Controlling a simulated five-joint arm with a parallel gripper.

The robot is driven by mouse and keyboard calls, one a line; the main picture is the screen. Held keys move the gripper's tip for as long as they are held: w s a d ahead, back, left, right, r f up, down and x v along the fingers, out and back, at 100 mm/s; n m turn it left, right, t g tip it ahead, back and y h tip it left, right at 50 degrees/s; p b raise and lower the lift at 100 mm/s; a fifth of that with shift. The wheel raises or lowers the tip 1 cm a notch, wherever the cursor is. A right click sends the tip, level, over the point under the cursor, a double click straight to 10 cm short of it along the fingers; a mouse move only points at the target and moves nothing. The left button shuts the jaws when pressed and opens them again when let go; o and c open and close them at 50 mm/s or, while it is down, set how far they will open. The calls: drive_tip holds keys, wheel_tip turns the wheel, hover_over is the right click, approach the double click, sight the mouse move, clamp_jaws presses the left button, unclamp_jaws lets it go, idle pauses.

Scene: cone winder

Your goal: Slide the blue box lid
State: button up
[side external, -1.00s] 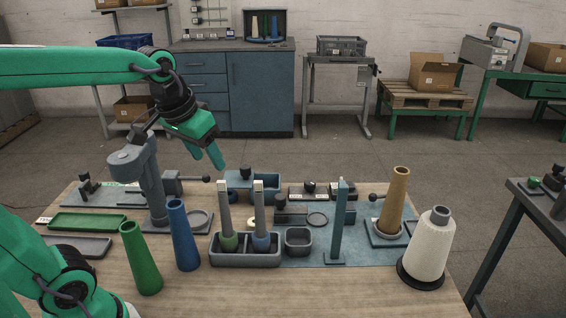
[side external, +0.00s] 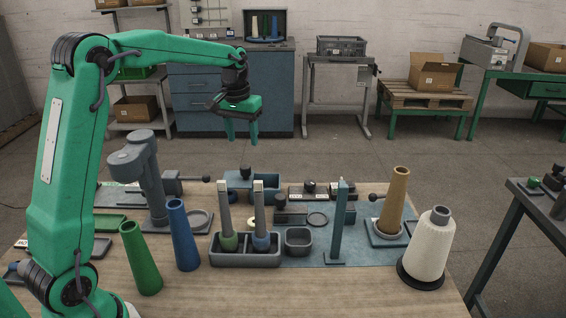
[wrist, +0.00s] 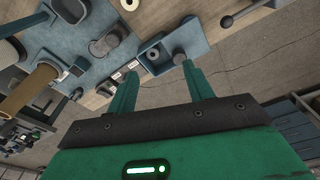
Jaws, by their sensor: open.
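The blue box (side external: 270,182) stands at the back middle of the bench. In the wrist view the blue box (wrist: 196,33) lies beyond the fingertips, with the knob (wrist: 180,58) close to the right finger's tip in the picture. My gripper (side external: 241,139) is open and empty, pointing down, high above and behind the box in the side view. Its two fingers (wrist: 160,72) are spread apart in the wrist view. Nothing is between them.
A twin-well tray (side external: 245,260) with two upright spindles stands in front of the box. Green (side external: 141,258) and blue (side external: 182,236) cones stand left of it. A grey post (side external: 151,185), tan cone (side external: 394,202) and white yarn cone (side external: 428,250) rise nearby.

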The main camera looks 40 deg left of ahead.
drive_tip(key=n+g, duration=0.1)
hover_over(245, 167)
wheel_tip(245, 167, down, 7)
drive_tip(key=shift+r, duration=0.2)
drive_tip(key=shift+f, duration=0.15)
drive_tip(key=shift+f, duration=3.75)
